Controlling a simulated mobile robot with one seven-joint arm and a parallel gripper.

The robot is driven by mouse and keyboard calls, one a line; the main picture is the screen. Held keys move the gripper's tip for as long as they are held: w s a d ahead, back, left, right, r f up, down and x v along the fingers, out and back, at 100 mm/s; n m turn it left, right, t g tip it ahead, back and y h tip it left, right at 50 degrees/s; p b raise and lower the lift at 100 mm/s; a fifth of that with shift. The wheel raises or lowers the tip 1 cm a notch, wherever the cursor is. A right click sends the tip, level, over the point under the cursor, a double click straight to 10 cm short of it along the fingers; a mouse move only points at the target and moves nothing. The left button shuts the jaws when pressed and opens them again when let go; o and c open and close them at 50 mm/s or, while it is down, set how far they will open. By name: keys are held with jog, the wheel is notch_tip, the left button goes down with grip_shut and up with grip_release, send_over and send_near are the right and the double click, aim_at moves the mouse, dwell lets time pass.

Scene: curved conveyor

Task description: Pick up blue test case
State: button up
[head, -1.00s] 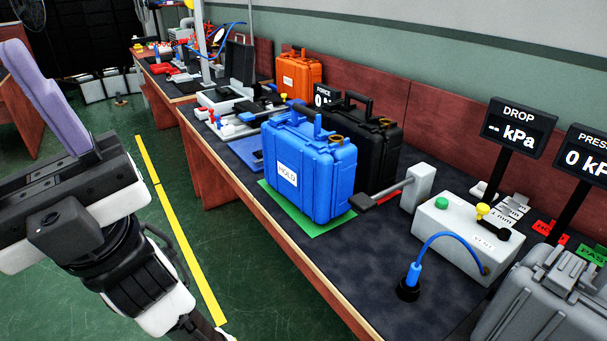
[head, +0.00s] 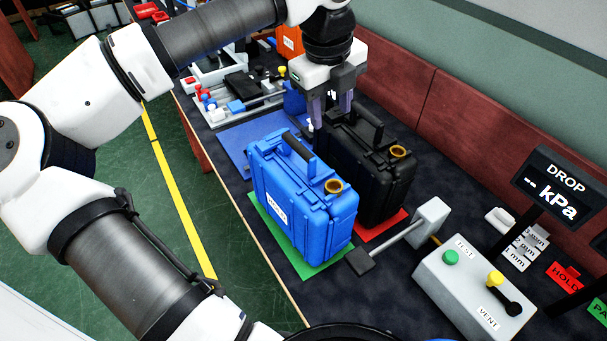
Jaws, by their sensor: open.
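The blue test case (head: 302,208) stands upright on a green mat (head: 262,224) on the workbench, in the middle of the head view. It has a dark handle (head: 298,146) on top, a brass-coloured port (head: 334,186) and a white label on its front. My gripper (head: 332,112) points down beyond the blue case, near the far left end of the black case. Its two purple fingers are apart, with nothing seen between them. The fingertips are partly hard to make out against the dark case.
A black case (head: 370,180) stands close behind the blue one on a red mat (head: 380,229). A clamp lever (head: 398,238) and a grey test box (head: 472,288) are at the right. A blue mat (head: 250,142) and fixtures lie to the left. An orange case (head: 289,42) is farther back.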

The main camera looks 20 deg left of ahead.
jog(key=n+y, duration=0.2)
send_near(298, 144)
jog(key=shift+g, duration=0.5)
jog(key=f+b, duration=0.1)
jog(key=f, duration=0.1)
jog(key=f+b, duration=0.1)
jog(key=f, duration=0.1)
jog(key=a+f+b, duration=0.1)
jog(key=f, duration=0.1)
jog(key=shift+w+f, duration=0.35)
jog(key=shift+f, duration=0.05)
jog(key=shift+w+a+f+b, duration=0.15)
jog(key=shift+f+b, duration=0.1)
jog(key=shift+f, duration=0.75)
jog(key=shift+w+f+b, duration=0.2)
jog(key=shift+f+b, duration=0.1)
jog(key=shift+f, duration=0.75)
jog(key=shift+w+a+f+b, duration=0.15)
jog(key=shift+f+b, duration=0.1)
jog(key=shift+f, duration=0.75)
jog(key=shift+d+r, duration=0.1)
grip_shut()
